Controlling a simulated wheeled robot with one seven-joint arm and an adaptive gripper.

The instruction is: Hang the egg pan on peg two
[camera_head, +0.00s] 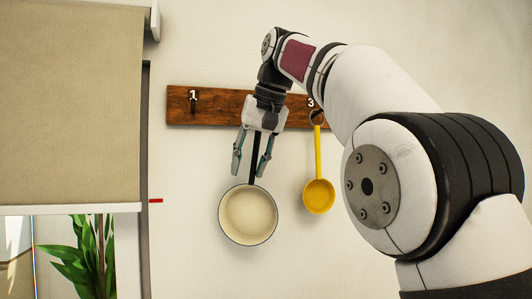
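The egg pan, a round cream pan (248,215) with a dark rim and black handle, hangs upright below the wooden peg board (225,107). Its handle rises behind my gripper (250,172). My gripper points down, its fingers spread on either side of the handle, with a visible gap at the left finger. The handle's top and peg two are hidden behind my gripper and wrist, so I cannot tell whether the pan is on the peg. Peg one (193,106), at the left under the number 1, is empty.
A small yellow pan (319,195) hangs by its ring from the peg marked 3, close to the right of the cream pan. A beige blind (70,105) and a plant (88,262) are at the left. The wall below the board's left end is clear.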

